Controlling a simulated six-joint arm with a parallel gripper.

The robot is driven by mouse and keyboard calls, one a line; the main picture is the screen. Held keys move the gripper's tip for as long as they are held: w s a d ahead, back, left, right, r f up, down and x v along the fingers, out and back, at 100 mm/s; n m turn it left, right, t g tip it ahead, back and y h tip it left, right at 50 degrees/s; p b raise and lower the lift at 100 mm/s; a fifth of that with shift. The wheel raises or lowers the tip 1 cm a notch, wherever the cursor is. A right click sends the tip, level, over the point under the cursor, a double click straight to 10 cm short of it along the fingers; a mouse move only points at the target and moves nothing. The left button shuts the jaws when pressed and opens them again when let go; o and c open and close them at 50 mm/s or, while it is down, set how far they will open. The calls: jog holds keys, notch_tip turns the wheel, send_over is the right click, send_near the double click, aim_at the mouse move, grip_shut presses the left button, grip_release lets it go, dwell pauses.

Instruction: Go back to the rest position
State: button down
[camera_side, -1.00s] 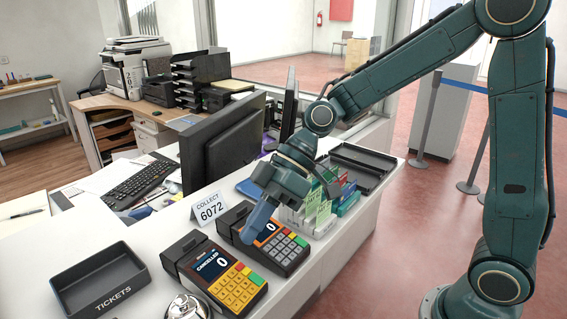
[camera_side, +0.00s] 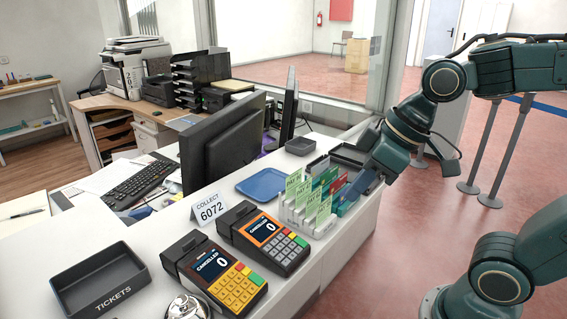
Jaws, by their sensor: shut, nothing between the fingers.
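My gripper (camera_side: 347,203) is shut and empty, over the right edge of the counter beside the card rack (camera_side: 308,207). Its blue-grey fingers point down and left, and they look close to the rack's right side. I cannot tell whether they touch it. The orange-trimmed card terminal (camera_side: 264,238) stands clear of my gripper, and its screen reads CANCELLED and 0. The yellow-keyed terminal (camera_side: 215,273) to its left also reads CANCELLED and 0.
A blue tray (camera_side: 263,184), a small dark dish (camera_side: 300,146) and a dark tray (camera_side: 348,156) lie behind the rack. A COLLECT 6072 sign (camera_side: 210,207), a TICKETS tray (camera_side: 100,281) and a bell (camera_side: 188,307) are left. Belt posts (camera_side: 505,150) stand beyond the arm.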

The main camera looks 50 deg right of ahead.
jog(key=s+d+m+h, duration=0.2)
jog(key=s+d+m, duration=0.1)
jog(key=s+d, duration=0.1)
jog(key=shift+s+d+r+m+t, duration=0.3)
jog(key=shift+s+d, duration=0.1)
jog(key=shift+s, duration=0.5)
